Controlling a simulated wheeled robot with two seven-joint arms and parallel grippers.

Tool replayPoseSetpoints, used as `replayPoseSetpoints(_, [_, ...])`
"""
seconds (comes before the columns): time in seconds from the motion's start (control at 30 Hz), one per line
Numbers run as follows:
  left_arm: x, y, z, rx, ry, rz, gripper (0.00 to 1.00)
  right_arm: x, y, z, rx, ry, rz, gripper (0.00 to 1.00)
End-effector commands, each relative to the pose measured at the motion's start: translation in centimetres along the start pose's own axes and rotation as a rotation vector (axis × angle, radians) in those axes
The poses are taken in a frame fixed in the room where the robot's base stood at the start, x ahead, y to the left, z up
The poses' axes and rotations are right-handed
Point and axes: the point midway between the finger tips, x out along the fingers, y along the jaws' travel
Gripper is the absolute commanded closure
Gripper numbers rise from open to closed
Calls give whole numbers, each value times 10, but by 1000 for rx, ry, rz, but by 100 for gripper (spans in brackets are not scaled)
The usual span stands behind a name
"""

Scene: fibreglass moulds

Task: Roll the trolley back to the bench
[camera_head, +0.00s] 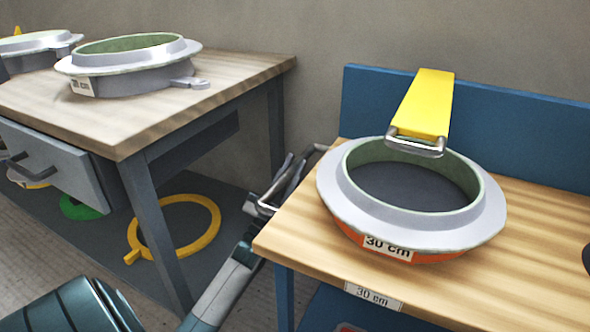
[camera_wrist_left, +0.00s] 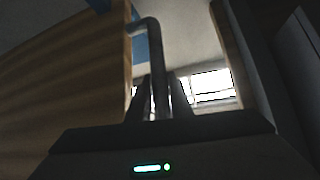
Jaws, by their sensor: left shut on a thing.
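The trolley has a light wooden top (camera_head: 540,262), a blue back panel (camera_head: 520,145) and a "30 cm" label on its front edge. A metal handle (camera_head: 267,208) sticks out from its left end. My left gripper (camera_head: 290,178) is shut on this handle. In the left wrist view the handle (camera_wrist_left: 153,60) runs down between the fingers, beside the trolley's wooden edge (camera_wrist_left: 70,85). The bench (camera_head: 125,118), with a wooden top and grey legs, stands to the left, with a gap between it and the trolley. My right gripper is not in view.
Another mould (camera_head: 130,72) stands on the bench. The bench's drawer (camera_head: 50,160) faces left front. A yellow ring (camera_head: 205,240) lies beneath the bench.

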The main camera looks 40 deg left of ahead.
Motion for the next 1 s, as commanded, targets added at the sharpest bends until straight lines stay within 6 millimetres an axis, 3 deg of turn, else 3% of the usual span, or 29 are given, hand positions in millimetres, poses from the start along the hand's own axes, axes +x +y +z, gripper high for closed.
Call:
replayPoseSetpoints(0.1, [-3,-27,4,4,-6,-6,100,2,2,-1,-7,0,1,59])
replayPoseSetpoints(0.2, [-5,-39,5,2,-5,-6,100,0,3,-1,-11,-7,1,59])
replayPoseSetpoints(0.47, [-5,-42,6,0,-5,-10,100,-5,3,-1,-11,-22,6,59])
replayPoseSetpoints(0.5, [-5,-42,6,0,-5,-10,79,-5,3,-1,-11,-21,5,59])
replayPoseSetpoints(0.57, [-5,-43,6,1,-5,-10,65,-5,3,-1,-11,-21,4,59])
replayPoseSetpoints(1.0, [-8,-39,6,0,-4,-6,63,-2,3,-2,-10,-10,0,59])
